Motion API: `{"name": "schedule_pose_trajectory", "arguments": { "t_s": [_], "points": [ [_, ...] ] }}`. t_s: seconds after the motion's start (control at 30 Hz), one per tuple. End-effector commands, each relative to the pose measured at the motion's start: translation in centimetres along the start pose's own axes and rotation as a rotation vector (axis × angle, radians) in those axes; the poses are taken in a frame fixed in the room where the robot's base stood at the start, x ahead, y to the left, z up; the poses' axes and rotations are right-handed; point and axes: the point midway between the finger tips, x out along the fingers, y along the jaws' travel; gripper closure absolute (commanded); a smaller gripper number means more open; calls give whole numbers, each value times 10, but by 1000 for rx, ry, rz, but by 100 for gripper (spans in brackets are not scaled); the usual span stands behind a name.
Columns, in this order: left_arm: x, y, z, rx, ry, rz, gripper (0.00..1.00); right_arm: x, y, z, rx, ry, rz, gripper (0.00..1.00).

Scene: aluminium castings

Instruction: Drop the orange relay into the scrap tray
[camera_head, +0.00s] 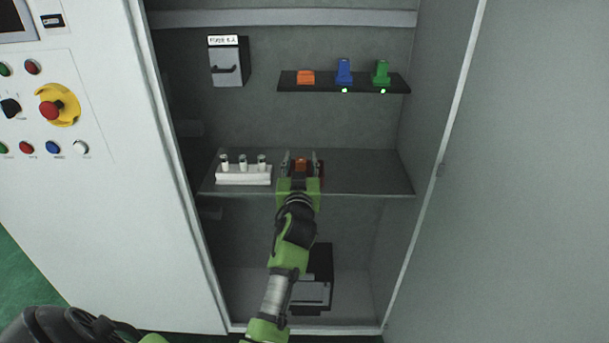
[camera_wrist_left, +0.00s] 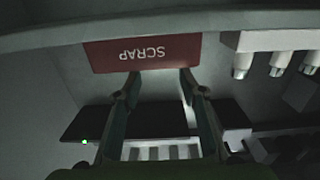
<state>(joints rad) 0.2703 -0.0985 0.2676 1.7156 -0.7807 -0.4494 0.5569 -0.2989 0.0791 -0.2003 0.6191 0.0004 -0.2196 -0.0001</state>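The scrap tray (camera_head: 322,171) is dark red and stands on the middle shelf, largely hidden behind my left gripper. Its front with the upside-down word SCRAP shows in the left wrist view (camera_wrist_left: 145,53). My left gripper (camera_head: 301,162) is at the tray with its fingers spread. In the left wrist view its fingertips (camera_wrist_left: 159,82) are apart, with nothing orange between them. An orange piece, apparently the orange relay (camera_head: 301,164), shows beyond the gripper at the tray; its exact resting place is partly hidden. Another short orange block (camera_head: 306,77) sits on the black upper shelf. My right gripper is not in view.
The black upper shelf (camera_head: 300,89) also holds a blue relay (camera_head: 344,72) and a green relay (camera_head: 381,73), with green lights below them. A white holder (camera_head: 243,176) with upright cylinders stands left of the tray. The middle shelf (camera_head: 368,178) is clear to the right.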

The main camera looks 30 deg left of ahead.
Motion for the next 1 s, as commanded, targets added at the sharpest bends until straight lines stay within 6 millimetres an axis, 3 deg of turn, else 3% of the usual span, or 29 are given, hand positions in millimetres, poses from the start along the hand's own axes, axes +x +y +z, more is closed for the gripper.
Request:
{"name": "schedule_pose_trajectory", "arguments": {
  "t_s": [0.1, 0.3, 0.83, 0.93, 1.0],
  "points": [
    [-22, 0, 1, -3, -1, 1, 62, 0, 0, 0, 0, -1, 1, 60],
    [-45, 0, 1, -2, -1, 0, 62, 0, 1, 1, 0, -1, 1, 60],
    [-49, 0, 1, 1, -3, 0, 62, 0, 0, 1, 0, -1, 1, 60],
    [-57, -5, 13, 12, -41, 0, 62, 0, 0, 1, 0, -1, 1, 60],
    [-70, -10, 31, 32, -101, 2, 62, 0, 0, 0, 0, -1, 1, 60]
  ]
}}
